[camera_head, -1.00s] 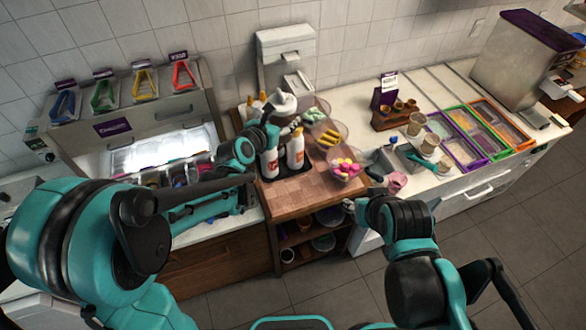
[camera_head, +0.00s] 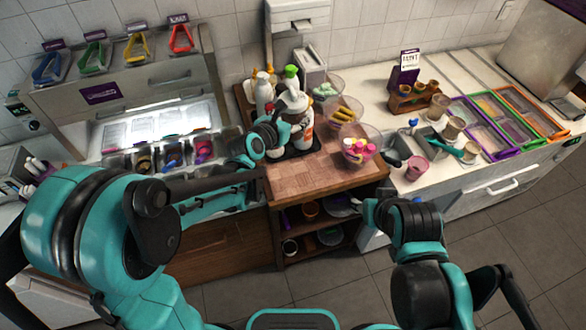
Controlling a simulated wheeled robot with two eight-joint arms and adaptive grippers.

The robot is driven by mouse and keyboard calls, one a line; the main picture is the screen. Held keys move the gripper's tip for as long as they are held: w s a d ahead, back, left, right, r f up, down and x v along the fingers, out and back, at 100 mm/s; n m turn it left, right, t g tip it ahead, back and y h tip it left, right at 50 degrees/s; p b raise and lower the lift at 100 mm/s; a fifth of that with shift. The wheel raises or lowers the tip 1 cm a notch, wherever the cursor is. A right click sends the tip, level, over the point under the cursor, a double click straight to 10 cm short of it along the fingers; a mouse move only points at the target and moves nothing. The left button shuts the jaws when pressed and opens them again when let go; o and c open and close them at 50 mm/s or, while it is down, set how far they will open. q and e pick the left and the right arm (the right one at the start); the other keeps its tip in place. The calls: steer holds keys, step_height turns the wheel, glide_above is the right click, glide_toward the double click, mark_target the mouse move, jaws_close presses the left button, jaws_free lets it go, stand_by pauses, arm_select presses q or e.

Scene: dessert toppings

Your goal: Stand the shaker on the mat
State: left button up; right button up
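The shaker appears to be the white rounded object (camera_head: 292,101) at the fingers of my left gripper (camera_head: 282,122). The gripper seems closed around it, above the dark mat (camera_head: 287,154) on the wooden cart. The fingers and nearby bottles partly hide its lower part, so I cannot tell whether it touches the mat. A white bottle with a red label (camera_head: 306,130) stands on the mat just right of the gripper. My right gripper (camera_head: 367,212) hangs in front of the cart's right side, away from the mat; its fingers are too small to read.
A green-topped bottle (camera_head: 291,72) and a white bottle (camera_head: 264,92) stand close behind. Bowls of pink (camera_head: 360,150) and yellow (camera_head: 346,112) toppings crowd the right. The front wooden top (camera_head: 310,178) is clear. A pink cup (camera_head: 417,168) stands on the right counter.

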arm_select(q)
steer(key=shift+w+f+b, duration=0.1)
steer(key=shift+f+b, duration=10.6)
steer(key=shift+f, duration=2)
steer(key=shift+f+b, duration=0.5)
steer(key=o, duration=1.5)
steer(key=v, duration=1.2)
steer(key=shift+r, duration=0.1)
